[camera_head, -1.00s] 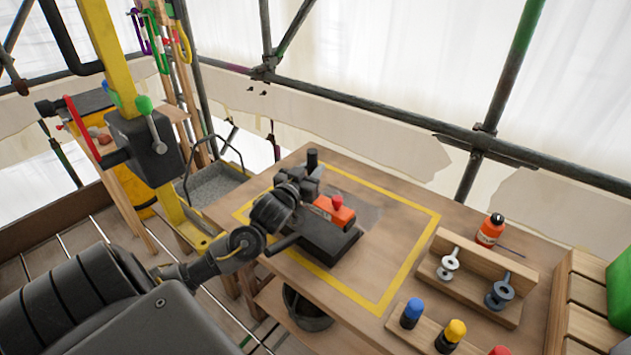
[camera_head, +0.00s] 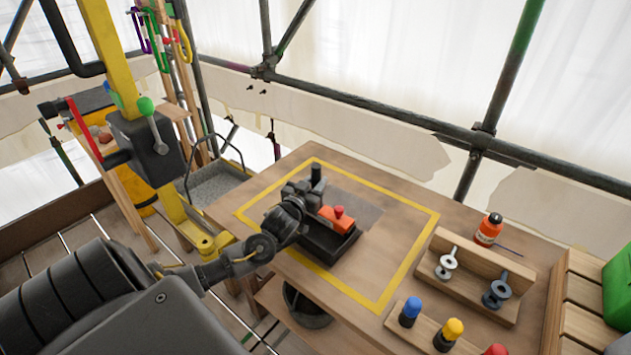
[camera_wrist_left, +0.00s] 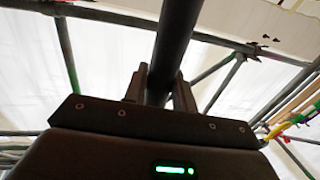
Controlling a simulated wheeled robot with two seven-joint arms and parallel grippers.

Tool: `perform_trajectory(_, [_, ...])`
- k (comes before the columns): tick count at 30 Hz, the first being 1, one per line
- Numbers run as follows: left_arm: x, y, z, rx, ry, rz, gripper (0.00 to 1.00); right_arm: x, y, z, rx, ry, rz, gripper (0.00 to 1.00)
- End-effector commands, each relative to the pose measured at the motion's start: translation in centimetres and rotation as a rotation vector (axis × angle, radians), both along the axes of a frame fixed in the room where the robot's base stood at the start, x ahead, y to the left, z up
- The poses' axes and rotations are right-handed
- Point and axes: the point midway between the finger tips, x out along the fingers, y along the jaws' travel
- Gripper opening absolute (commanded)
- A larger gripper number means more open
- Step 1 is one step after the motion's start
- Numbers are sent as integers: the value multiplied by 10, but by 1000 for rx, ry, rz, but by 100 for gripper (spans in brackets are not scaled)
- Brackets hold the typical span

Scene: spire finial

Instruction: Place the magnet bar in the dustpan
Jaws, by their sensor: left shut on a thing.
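The magnet bar (camera_head: 337,217) shows as an orange-red block with a red knob. It is low over or in the black dustpan (camera_head: 332,248) on the table; I cannot tell whether it touches the pan's floor. My left gripper (camera_head: 312,188) is shut at the bar's far left end, around a dark upright grip. In the left wrist view a dark round rod (camera_wrist_left: 175,45) stands between the fingers (camera_wrist_left: 160,88). My wrist hides the left side of the dustpan. My right gripper is not in view.
A yellow line frames the work area on the wooden table (camera_head: 400,215). To the right stand a wooden rack (camera_head: 470,275) with two metal parts, an orange bottle (camera_head: 488,229) and colour-capped pegs (camera_head: 453,330). A dark bucket (camera_head: 308,305) is below. A yellow post (camera_head: 105,50) rises left.

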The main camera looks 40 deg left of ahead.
Motion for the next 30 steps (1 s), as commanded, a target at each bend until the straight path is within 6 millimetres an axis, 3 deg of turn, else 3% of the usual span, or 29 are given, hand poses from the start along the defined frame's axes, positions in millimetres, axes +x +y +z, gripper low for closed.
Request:
perform_trajectory(17, [0, -1, -13, 0, 3, -1, 0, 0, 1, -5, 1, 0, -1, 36])
perform_trajectory(18, [-1, -1, -15, 0, 7, -2, 29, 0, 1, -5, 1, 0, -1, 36])
perform_trajectory(22, [-1, -1, -17, 0, 11, -2, 46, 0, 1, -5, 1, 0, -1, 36])
perform_trajectory(30, [-2, -2, -20, -1, 17, -3, 49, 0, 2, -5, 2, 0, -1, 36])
